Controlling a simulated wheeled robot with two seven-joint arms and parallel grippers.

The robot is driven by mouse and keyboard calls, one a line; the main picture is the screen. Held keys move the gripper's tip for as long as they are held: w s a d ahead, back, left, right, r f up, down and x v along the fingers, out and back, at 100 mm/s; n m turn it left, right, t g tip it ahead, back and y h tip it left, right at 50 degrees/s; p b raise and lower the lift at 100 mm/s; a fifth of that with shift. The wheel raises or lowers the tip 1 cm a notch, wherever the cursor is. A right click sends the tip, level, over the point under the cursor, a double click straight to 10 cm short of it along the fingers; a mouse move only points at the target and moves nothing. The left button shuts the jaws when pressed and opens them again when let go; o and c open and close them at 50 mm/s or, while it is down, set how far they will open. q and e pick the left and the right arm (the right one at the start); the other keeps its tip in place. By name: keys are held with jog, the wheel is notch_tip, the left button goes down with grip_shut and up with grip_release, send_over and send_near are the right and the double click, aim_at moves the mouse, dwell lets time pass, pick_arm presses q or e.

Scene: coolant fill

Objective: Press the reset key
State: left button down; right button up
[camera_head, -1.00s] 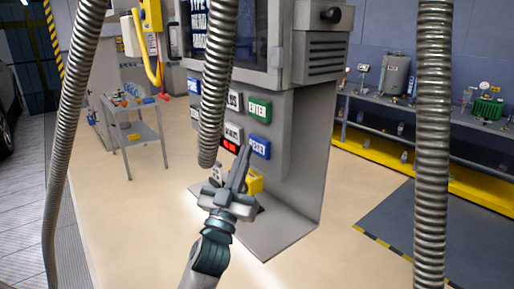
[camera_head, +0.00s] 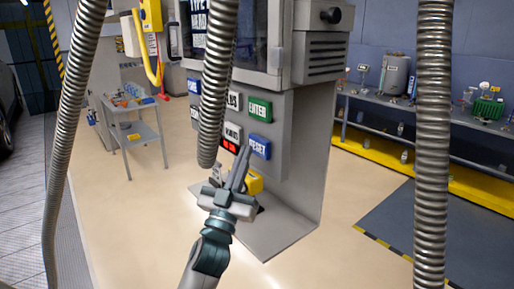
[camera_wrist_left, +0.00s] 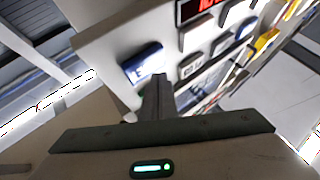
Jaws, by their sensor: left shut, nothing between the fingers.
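The blue reset key (camera_head: 260,147) is on the lower right of the keypad on the grey machine front. In the left wrist view a blue key (camera_wrist_left: 145,62) shows close beyond the fingertips, slightly to their left, with its label blurred. My left gripper (camera_head: 245,152) is shut and empty, its fingers pointing up at the machine just left of the reset key. It also shows in the left wrist view (camera_wrist_left: 158,80). I cannot tell whether the fingertips touch the key. My right gripper is not in view.
The green enter key (camera_head: 260,109) sits above the reset key, with several other keys to the left. A ribbed hose (camera_head: 213,120) hangs in front of the keypad. A yellow object (camera_head: 255,183) is low behind my gripper. A cart (camera_head: 130,125) stands at left.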

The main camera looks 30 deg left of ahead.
pick_arm(q)
jog(key=shift+w+d, duration=0.15)
jog(key=shift+w, duration=0.2)
dwell(0.6)
jog(key=shift+w+d, duration=0.2)
jog(key=shift+w, duration=0.35)
dwell(1.0)
jog(key=shift+s, duration=0.15)
jog(key=shift+s+a, duration=0.35)
jog(key=shift+s, duration=0.4)
dwell(0.4)
jog(key=shift+s+a+p, duration=0.2)
jog(key=shift+s+a, duration=0.1)
jog(key=shift+s, duration=0.45)
jog(key=shift+s+a+p, duration=0.2)
jog(key=shift+s+a, duration=0.15)
jog(key=shift+s, duration=0.45)
jog(key=shift+s+a+p, duration=0.2)
jog(key=shift+s+a, duration=0.1)
jog(key=shift+s, duration=0.45)
